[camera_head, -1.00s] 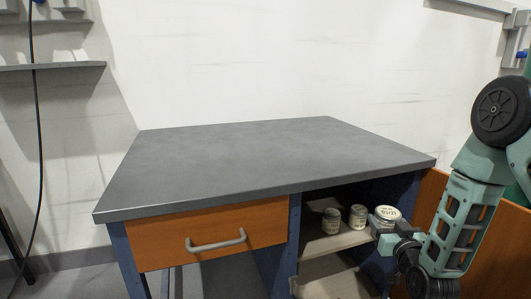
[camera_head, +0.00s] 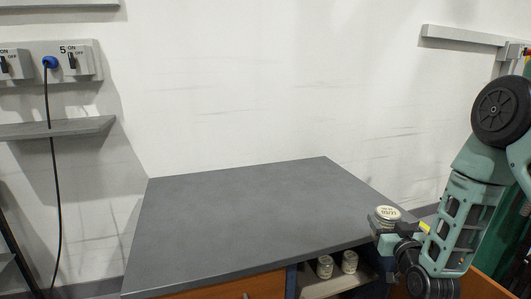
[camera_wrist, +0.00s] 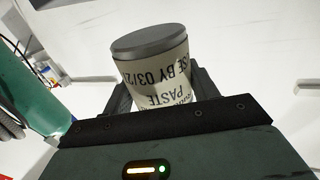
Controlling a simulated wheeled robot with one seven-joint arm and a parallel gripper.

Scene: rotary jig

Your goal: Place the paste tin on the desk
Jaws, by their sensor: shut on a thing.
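The paste tin (camera_wrist: 155,68) is a pale labelled can with a grey lid; its label reads "PASTE" in the wrist view. My gripper (camera_head: 384,228) is shut on it, and the tin's lid (camera_head: 388,212) shows in the head view. The jaws hold it roughly upright at the right end of the desk (camera_head: 250,215), by its front right edge. Whether the tin is over the top or just outside the edge is hard to tell. The desk has a bare grey top.
Two similar tins (camera_head: 325,266) (camera_head: 349,262) stand on the shelf under the desktop. An orange drawer (camera_head: 230,287) is at the front left. A wall shelf (camera_head: 60,128) and a hanging cable (camera_head: 53,180) are at the left. The whole desktop is clear.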

